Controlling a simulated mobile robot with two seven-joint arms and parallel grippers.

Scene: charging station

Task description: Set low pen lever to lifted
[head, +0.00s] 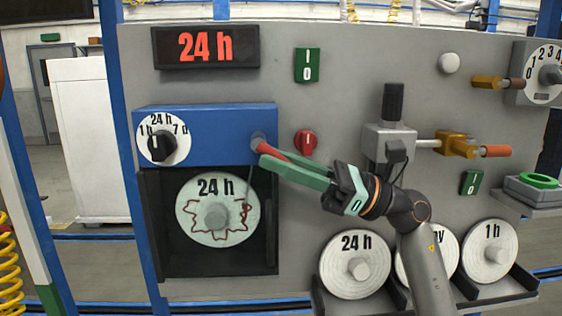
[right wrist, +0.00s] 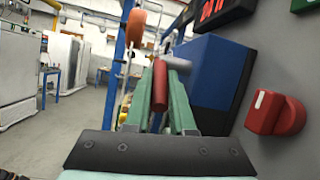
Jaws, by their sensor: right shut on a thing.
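The pen lever (head: 270,151) is a short red handle on a grey pivot at the lower right of the blue recorder box (head: 225,122). It points down and to the right in the head view. A thin pen arm hangs from the pivot towards the round 24 h chart (head: 200,193), which carries a red trace. My right gripper (head: 266,157) is shut on the lever, its green fingers hiding part of it. In the right wrist view the red lever (right wrist: 160,88) lies between the two fingers (right wrist: 162,100). My left gripper is not in view.
A red knob (head: 305,141) sits on the grey panel close above my right gripper; it also shows in the right wrist view (right wrist: 277,113). A dial (head: 162,147) is on the box's left. Spare chart discs (head: 350,252) stand on a shelf below my right arm.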

